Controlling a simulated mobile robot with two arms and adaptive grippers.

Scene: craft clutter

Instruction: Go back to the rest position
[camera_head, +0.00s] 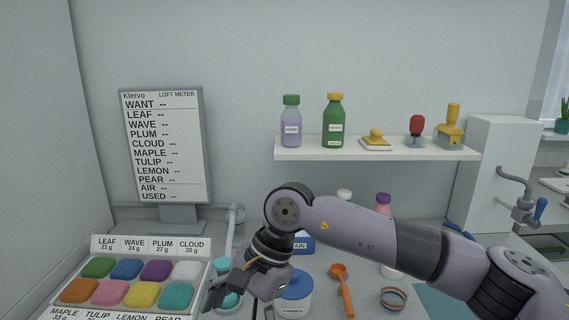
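My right arm reaches in from the right across the front of the worktop. Its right gripper (234,306) points down at the lower middle, with its dark fingers spread apart and nothing seen held between them. A teal-capped container (229,299) shows behind the fingers; I cannot tell whether they touch it. A white jar with a blue lid (293,287) stands just right of the gripper. My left gripper is not in view.
A tray of coloured blocks (204,270) is at left, below a sign board (166,145). An orange scoop (343,283) and a striped ring (393,299) lie near my forearm. A wall shelf (375,154) holds bottles and stamps. A crank device (523,205) is at right.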

